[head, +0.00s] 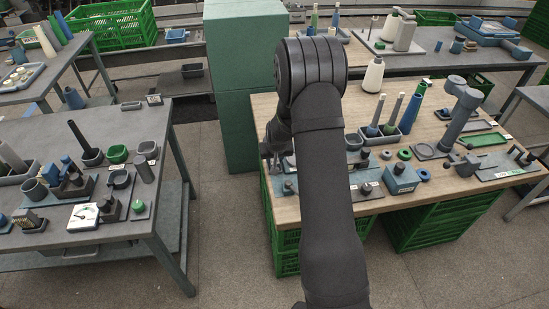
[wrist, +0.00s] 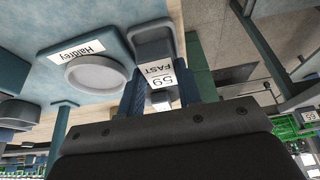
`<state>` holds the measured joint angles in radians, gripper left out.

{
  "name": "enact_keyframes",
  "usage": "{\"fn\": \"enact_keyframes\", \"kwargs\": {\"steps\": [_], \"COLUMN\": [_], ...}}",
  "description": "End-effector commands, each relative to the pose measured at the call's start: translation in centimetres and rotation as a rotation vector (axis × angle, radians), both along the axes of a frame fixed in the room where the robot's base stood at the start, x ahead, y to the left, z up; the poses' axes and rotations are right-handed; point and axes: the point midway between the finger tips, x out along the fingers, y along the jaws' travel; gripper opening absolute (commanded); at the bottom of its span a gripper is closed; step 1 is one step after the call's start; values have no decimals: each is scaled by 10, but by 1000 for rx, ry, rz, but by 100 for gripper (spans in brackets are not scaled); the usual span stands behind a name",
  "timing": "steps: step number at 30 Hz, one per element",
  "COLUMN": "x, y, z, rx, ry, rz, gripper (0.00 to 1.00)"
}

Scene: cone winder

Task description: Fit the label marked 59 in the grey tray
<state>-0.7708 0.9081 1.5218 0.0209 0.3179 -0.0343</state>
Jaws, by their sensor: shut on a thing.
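In the wrist view a white label reading 59 FAST (wrist: 158,74) is between the two blue-grey fingers of my gripper (wrist: 162,92), which is shut on it. The print is upside down there. A small grey tray (wrist: 151,38) lies just beyond the label, and the label overlaps its near end in the picture. I cannot tell whether they touch. In the head view my gripper (head: 274,155) is by the left edge of the wooden table (head: 262,108), partly hidden by my arm. The label is too small to make out there.
A pale blue plate (wrist: 62,72) with a Halfrey label and a round grey ring stands beside the tray. A green cabinet (head: 240,80) is behind the table's left end. A grey bench (head: 140,225) stands left across an open aisle. Cones and stands crowd the wooden table's right.

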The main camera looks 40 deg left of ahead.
Motion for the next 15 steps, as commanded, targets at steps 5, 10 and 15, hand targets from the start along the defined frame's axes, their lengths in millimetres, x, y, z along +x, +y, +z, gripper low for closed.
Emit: {"fn": "enact_keyframes", "kwargs": {"steps": [5, 10, 15], "x": [0, 0, 0], "y": [0, 0, 0], "z": [-5, -9, -10], "rx": [0, 0, 0], "ry": [0, 0, 0], "rz": [0, 0, 0], "gripper": [10, 10, 10]}}
